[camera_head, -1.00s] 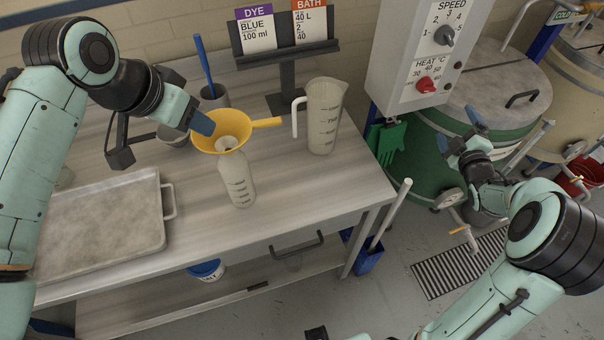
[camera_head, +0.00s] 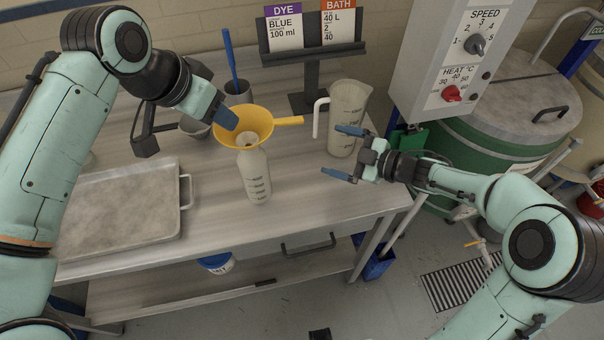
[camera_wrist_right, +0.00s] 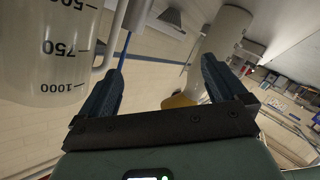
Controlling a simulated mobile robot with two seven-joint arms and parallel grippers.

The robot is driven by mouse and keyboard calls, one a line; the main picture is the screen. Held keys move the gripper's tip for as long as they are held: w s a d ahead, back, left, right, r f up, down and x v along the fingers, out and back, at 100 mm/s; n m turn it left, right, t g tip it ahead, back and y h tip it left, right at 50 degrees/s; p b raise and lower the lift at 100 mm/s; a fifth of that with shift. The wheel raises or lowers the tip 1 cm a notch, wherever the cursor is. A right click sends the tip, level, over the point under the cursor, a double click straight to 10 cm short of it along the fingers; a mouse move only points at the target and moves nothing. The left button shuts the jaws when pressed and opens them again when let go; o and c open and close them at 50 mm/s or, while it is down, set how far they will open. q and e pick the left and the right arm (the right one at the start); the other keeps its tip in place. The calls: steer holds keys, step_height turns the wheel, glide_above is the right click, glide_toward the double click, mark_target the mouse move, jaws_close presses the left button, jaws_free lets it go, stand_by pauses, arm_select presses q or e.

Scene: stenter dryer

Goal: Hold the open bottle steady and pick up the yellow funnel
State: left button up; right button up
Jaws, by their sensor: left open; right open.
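The yellow funnel (camera_head: 262,117) sits in the mouth of the open bottle (camera_head: 255,178), its handle (camera_head: 288,121) pointing right. The bottle stands upright on the table. My left gripper (camera_head: 226,118) is open at the funnel's left rim; whether it touches cannot be told, and one finger is hidden. My right gripper (camera_head: 342,153) is open and empty, to the right of the bottle, its fingers pointing left in front of the jug. In the right wrist view, the bottle (camera_wrist_right: 216,45) and part of the funnel (camera_wrist_right: 180,101) show upside down beyond the open fingers (camera_wrist_right: 163,80).
The measuring jug (camera_head: 346,108) stands close behind my right gripper and also shows in the right wrist view (camera_wrist_right: 45,55). A metal tray (camera_head: 125,210) lies at left. A grey pot (camera_head: 238,95) and a card stand (camera_head: 312,80) are behind. The table front is clear.

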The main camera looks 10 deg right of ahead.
mark_target(246, 164)
steer(key=s+a+f+m+g+y, duration=0.25)
steer(key=a+y, duration=0.25)
steer(key=a, duration=0.5)
steer(key=shift+m, duration=0.45)
steer(key=x, duration=1.3)
steer(key=shift+s+a+r, duration=0.15)
steer(key=shift+s+r, duration=0.15)
steer(key=shift+r, duration=0.1)
steer(key=c, duration=1.2)
